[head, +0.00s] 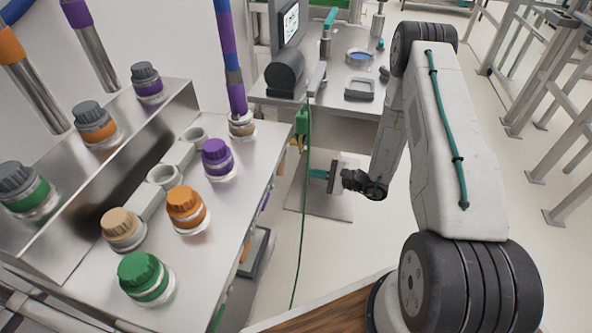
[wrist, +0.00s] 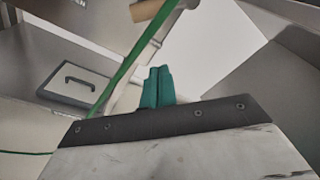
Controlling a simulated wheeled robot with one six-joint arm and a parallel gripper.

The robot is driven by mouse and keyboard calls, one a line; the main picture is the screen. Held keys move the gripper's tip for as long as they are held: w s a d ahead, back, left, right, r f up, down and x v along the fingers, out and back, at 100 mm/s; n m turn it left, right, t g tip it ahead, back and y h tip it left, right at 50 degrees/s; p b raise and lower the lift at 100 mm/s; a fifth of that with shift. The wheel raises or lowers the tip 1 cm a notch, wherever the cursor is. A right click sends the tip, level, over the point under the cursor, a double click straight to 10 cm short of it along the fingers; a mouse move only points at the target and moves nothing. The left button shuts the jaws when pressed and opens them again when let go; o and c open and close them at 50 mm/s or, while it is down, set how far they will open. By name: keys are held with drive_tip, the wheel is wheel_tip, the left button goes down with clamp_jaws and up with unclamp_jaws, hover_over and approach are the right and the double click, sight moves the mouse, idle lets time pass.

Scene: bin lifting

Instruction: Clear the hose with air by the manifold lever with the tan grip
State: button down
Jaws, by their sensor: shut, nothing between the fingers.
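My gripper (head: 317,174) has teal fingers and hangs low in the gap between the left bench and the far table. In the wrist view the fingers (wrist: 157,87) are together and empty. A tan cylindrical grip (wrist: 150,9) shows at the top edge of the wrist view, beyond the fingertips and apart from them. It is cut off by the frame, so its lever and manifold cannot be made out. A thin green hose (head: 304,205) hangs down left of my gripper in the head view. In the wrist view the hose (wrist: 135,60) slants past the fingers' left side.
The left bench (head: 245,160) carries several capped jars, one with a tan cap (head: 121,222). The far table (head: 345,60) holds a monitor (head: 288,22) and small trays. A grey panel with a black handle (wrist: 82,83) is left in the wrist view. Metal frames stand right.

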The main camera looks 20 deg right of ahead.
sight(282, 161)
drive_tip(key=w+a+r, duration=0.2)
drive_tip(key=w+a, duration=0.1)
drive_tip(key=a, duration=0.4)
drive_tip(key=shift+w+a, duration=0.25)
drive_tip(key=shift+a, duration=0.15)
drive_tip(key=shift+a, duration=0.1)
drive_tip(key=shift+m, duration=0.3)
